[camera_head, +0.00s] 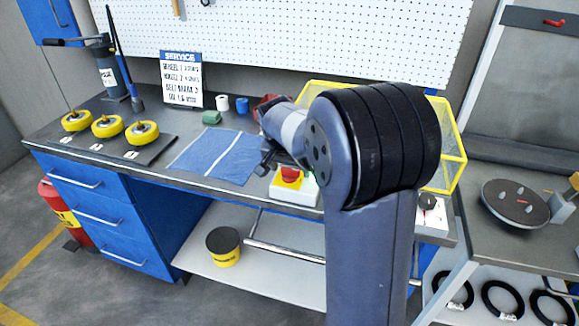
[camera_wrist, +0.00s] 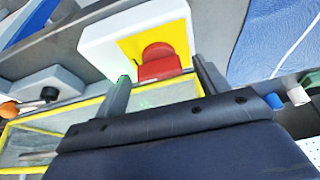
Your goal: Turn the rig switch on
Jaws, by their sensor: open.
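A white box (camera_wrist: 100,47) with a yellow face (camera_wrist: 133,47) and a red knob (camera_wrist: 158,63) stands on the bench; it also shows in the head view (camera_head: 296,193). No label tells whether it is the rig switch. My gripper (camera_wrist: 161,70) is open, its two fingers apart on either side of the red knob in the wrist view. I cannot tell whether they touch it. In the head view my arm hides part of the gripper (camera_head: 268,158). A second pale box (camera_wrist: 40,84) with a black knob (camera_wrist: 49,94) lies to the left in the wrist view.
A yellow-framed clear guard (camera_head: 447,165) stands behind my arm. A blue cloth (camera_head: 215,156) lies left of the white box. A round plate (camera_head: 515,202) is at the right.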

